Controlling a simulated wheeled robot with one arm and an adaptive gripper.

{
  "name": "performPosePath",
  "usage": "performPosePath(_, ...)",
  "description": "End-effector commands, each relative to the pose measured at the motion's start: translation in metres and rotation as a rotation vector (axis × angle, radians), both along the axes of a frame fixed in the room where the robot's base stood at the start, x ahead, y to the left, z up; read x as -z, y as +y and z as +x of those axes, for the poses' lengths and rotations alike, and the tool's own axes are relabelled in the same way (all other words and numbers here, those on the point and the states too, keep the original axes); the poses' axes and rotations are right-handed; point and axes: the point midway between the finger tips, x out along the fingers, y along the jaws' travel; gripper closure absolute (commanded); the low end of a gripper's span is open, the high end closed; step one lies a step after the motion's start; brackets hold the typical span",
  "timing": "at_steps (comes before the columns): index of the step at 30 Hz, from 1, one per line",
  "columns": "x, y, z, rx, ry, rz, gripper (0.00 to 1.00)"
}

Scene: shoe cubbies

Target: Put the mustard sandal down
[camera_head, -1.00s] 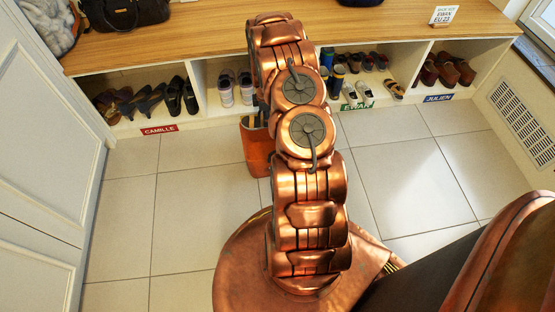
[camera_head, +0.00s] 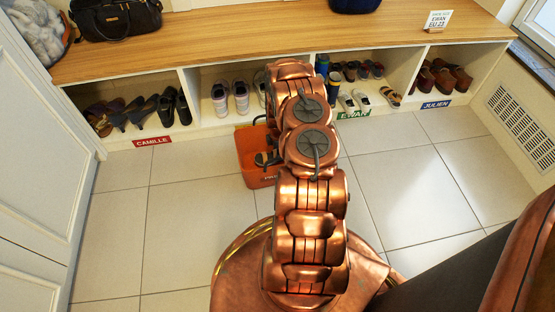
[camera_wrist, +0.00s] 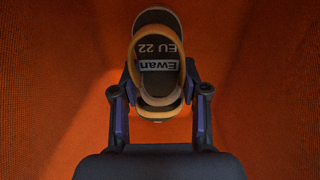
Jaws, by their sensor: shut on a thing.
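The mustard sandal (camera_wrist: 158,62) is between the two fingers of my gripper (camera_wrist: 161,100) in the wrist view. It has mustard straps and a dark insole printed "EU 22" and "Ewan". My gripper is shut on it. Orange walls surround both in that view, so the sandal is inside or just over the orange bin (camera_head: 250,172), which stands on the floor in the head view. I cannot tell whether the sandal touches the bin's bottom. My arm hides part of the bin in the head view, and the sandal is not clearly visible there.
A wooden bench (camera_head: 230,52) has cubbies below, labelled Camille (camera_head: 152,142), Ewan (camera_head: 353,115) and Julien (camera_head: 436,104). Shoes stand in them. A card (camera_head: 438,20) reading Ewan stands on the bench, beside a black bag (camera_head: 116,18) farther left. The tiled floor in front is largely clear.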

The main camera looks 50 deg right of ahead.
Motion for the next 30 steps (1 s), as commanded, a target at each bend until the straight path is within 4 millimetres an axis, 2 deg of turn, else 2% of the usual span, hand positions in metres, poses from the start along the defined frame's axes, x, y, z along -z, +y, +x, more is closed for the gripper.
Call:
performPosePath(7, 0.033, 0.001, 0.000, 0.000, 0.000, 0.002, 0.98)
performPosePath(18, 0.033, 0.001, 0.000, 0.000, 0.000, 0.001, 0.98)
performPosePath(19, 0.034, 0.001, 0.000, 0.000, 0.000, 0.001, 0.55)
performPosePath(26, 0.034, 0.001, 0.000, 0.000, 0.000, 0.001, 0.31)
performPosePath(30, 0.034, 0.001, 0.000, 0.001, 0.000, 0.001, 0.30)
